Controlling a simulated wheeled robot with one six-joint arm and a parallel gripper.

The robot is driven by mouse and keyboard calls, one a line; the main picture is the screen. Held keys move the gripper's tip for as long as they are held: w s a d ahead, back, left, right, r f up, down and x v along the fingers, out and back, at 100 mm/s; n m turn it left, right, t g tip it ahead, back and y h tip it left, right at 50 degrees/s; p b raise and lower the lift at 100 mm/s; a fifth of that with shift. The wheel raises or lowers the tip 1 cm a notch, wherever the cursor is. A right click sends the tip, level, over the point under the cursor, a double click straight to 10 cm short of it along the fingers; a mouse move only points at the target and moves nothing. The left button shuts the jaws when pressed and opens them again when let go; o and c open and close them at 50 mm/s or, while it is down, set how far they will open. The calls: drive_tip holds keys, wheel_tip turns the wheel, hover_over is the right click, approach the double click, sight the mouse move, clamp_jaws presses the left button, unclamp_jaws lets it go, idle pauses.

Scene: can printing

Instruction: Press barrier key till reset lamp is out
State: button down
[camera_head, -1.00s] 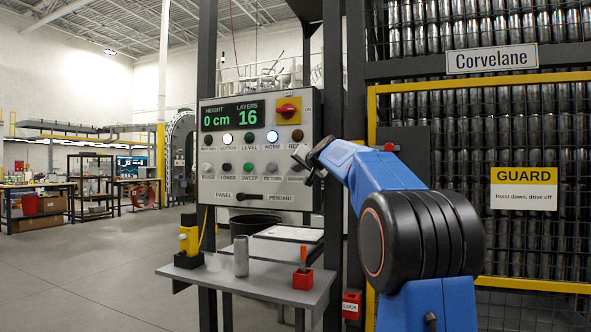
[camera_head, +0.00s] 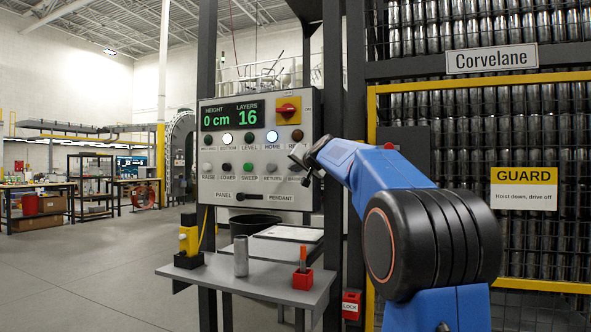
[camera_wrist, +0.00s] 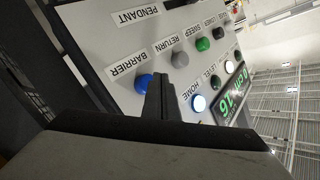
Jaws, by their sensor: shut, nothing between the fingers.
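The blue barrier key (camera_wrist: 144,81), labelled BARRIER, is on the grey control panel (camera_head: 215,190). In the wrist view, which shows the panel turned over, my gripper (camera_wrist: 161,80) is shut and empty. Its fingertips overlap the key's right edge; I cannot tell whether they touch it. In the head view my gripper (camera_head: 303,157) is at the panel's lower right and hides the barrier key. The reset lamp (camera_head: 297,135) is dark red and looks unlit, its label partly covered. In the wrist view the reset lamp is not visible.
The home lamp (camera_head: 271,137) and bottom lamp (camera_head: 227,138) are lit white. The return key (camera_wrist: 180,59) is close to my fingers. The display (camera_head: 232,116) reads 0 cm and 16 layers. A shelf (camera_head: 270,282) with a can (camera_head: 241,256) stands below the panel.

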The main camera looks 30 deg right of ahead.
drive_tip(key=shift+s+a, duration=0.1)
drive_tip(key=shift+s+a, duration=0.75)
drive_tip(key=shift+a, duration=0.2)
drive_tip(key=shift+s+a, duration=0.7)
drive_tip(key=shift+a, duration=0.25)
drive_tip(key=s+a+f+n+g+y, duration=0.3)
drive_tip(key=s+a+f+n+g, duration=0.2)
drive_tip(key=s+a+f, duration=1.4)
drive_tip(key=s+a+f+n+g+h, duration=0.1)
drive_tip(key=s+f+g, duration=0.5)
drive_tip(key=s+f, duration=2.4)
drive_tip(key=s+a+n, duration=0.1)
drive_tip(key=n, duration=0.1)
drive_tip(key=shift+s+a+n, duration=0.15)
drive_tip(key=shift+n, duration=0.25)
